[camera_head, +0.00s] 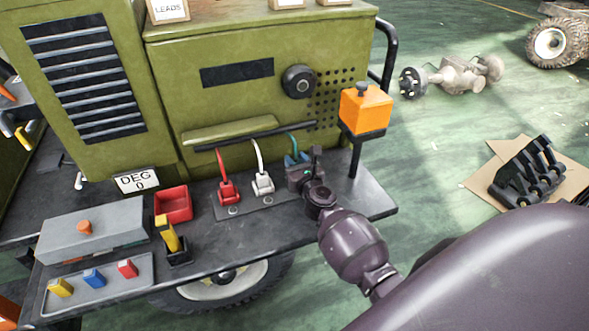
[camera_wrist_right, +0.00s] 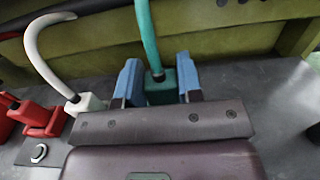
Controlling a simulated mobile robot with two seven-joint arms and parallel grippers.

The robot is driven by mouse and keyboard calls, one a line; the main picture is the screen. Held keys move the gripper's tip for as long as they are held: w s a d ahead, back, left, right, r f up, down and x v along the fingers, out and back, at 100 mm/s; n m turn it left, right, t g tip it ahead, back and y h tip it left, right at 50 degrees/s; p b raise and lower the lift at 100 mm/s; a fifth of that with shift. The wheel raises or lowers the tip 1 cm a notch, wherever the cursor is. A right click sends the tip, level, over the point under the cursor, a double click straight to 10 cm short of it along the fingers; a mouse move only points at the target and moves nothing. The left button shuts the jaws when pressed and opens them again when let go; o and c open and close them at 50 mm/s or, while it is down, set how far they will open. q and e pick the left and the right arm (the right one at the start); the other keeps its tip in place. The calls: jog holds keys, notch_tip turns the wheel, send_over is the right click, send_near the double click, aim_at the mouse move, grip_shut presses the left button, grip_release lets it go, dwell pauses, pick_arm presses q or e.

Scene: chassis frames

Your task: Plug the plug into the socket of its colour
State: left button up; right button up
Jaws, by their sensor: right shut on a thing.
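My right gripper (camera_head: 297,162) is at the right end of a row of plugs on the dark bench. In the right wrist view its blue fingers (camera_wrist_right: 158,82) are shut on a teal plug (camera_wrist_right: 160,88), one on each side, with a teal cable rising from it. The plug's lower end is hidden behind the gripper. A red plug (camera_head: 228,189) and a white plug (camera_head: 262,182) stand to the left with their own cables. Round fittings (camera_head: 233,211) sit on the plate in front of them. Socket colours are not clear. My left gripper is not in view.
A red tray (camera_head: 174,203), a yellow-handled item (camera_head: 168,234) and a grey box (camera_head: 90,232) are on the bench to the left. An orange box (camera_head: 365,109) stands on a post right of my gripper. The green machine wall (camera_head: 200,105) rises behind.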

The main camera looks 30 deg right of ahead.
jog(key=shift+f+b, duration=0.45)
jog(key=shift+f, duration=0.5)
jog(key=o, duration=0.9)
jog(key=shift+r, duration=0.25)
jog(key=v, duration=1.2)
jog(key=shift+p, duration=0.4)
